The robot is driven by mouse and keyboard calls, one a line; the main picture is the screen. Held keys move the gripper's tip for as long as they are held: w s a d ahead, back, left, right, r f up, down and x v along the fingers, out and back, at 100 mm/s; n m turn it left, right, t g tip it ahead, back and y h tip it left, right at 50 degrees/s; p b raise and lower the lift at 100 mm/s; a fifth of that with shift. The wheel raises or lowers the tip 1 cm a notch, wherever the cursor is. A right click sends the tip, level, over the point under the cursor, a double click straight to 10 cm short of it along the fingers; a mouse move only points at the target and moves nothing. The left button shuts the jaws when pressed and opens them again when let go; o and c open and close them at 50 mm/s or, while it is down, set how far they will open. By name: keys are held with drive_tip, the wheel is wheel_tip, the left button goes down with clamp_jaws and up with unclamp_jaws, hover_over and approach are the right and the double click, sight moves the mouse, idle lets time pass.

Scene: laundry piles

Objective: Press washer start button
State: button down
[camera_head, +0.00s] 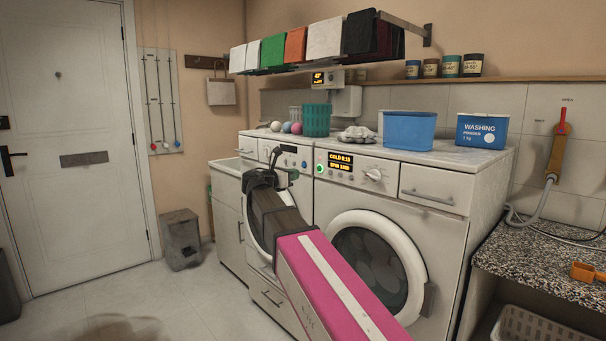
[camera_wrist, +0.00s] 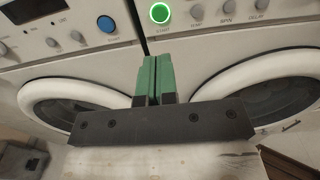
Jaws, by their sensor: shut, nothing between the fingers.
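The right-hand machine is the washer (camera_head: 455,228), with a lit display (camera_head: 341,162) that seems to read COLD and SPIN. Its round start button (camera_head: 320,169) glows green at the left end of the panel. In the wrist view the same glowing start button (camera_wrist: 159,13) is at the top, above a START label. My gripper (camera_head: 291,174) is in front of the machines, just left of the button. In the wrist view my gripper's green fingers (camera_wrist: 154,60) are together and empty, pointing up at the panel, below the button and apart from it in the picture.
A second machine (camera_head: 262,148) stands at the left, with a blue button (camera_wrist: 106,24). The washer's dial (camera_head: 373,175) and more knobs (camera_wrist: 228,7) lie right of the start button. A blue tub (camera_head: 409,132) and a washing powder box (camera_head: 482,131) stand on top.

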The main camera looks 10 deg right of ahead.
drive_tip(key=shift+v, duration=1.1)
drive_tip(key=s+d+f+m+g+y, duration=0.2)
drive_tip(key=s+d+f+m, duration=0.1)
drive_tip(key=f, duration=0.6)
drive_tip(key=s+d+f+m+g+y, duration=0.1)
drive_tip(key=s+d+f+m+y, duration=0.2)
drive_tip(key=f, duration=0.6)
drive_tip(key=s+d+f+m+g+y, duration=0.2)
drive_tip(key=d+f+m, duration=0.15)
drive_tip(key=f, duration=0.65)
drive_tip(key=s+a+f+m+g+y, duration=0.1)
drive_tip(key=s+f+m+g+y, duration=0.4)
drive_tip(key=s+f+m, duration=1)
wheel_tip(320, 180, down, 4)
drive_tip(key=s+y, duration=0.2)
drive_tip(key=y, duration=0.1)
drive_tip(key=shift+f, duration=0.2)
drive_tip(key=shift+s+a, duration=0.1)
